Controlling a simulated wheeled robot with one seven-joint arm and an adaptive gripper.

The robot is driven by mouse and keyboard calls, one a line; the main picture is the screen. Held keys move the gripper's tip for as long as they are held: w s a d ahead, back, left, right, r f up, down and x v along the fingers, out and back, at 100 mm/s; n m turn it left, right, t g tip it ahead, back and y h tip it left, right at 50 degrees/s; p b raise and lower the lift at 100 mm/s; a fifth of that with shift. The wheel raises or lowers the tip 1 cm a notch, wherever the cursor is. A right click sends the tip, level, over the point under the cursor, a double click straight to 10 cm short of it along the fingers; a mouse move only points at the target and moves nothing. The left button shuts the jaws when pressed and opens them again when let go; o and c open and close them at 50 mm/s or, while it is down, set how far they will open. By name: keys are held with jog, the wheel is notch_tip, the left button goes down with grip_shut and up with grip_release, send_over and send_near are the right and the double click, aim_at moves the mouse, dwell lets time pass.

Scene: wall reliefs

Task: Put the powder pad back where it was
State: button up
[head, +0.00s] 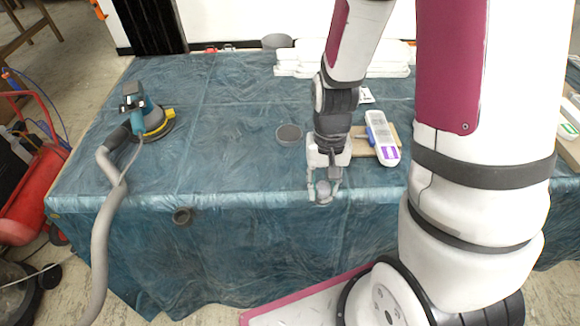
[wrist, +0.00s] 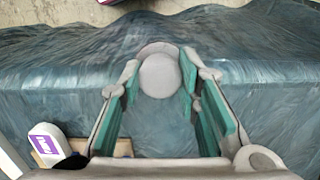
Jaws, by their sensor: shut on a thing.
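My gripper (head: 323,188) points down near the front edge of the cloth-covered table. It is shut on a rounded light-grey thing, which I take to be the powder pad (wrist: 160,74). In the wrist view it sits between the green-lined fingertips, with a round flat face towards the camera. In the head view the pad (head: 324,191) is small and partly hidden by the fingers. A dark grey round dish (head: 289,133) stands on the table to the left of my gripper. I cannot tell whether the pad touches the cloth.
A white bottle with a purple label (head: 388,146) lies on a wooden board (head: 362,146) right of my gripper. A sander (head: 145,118) with a grey hose is at the left. White stacks (head: 340,62) line the back.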

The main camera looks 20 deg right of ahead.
jog(key=shift+s, duration=0.35)
jog(key=w, duration=0.5)
jog(key=w+a+f, duration=0.1)
jog(key=w, duration=0.4)
jog(key=w+a, duration=0.1)
jog(key=w, duration=0.4)
jog(key=shift+a+f, duration=0.2)
jog(key=shift+f, duration=0.1)
jog(key=shift+w+f, duration=0.15)
jog(key=shift+w, duration=0.05)
jog(key=shift+f, duration=1.6)
jog(key=shift+f, duration=0.15)
jog(key=o, duration=1.1)
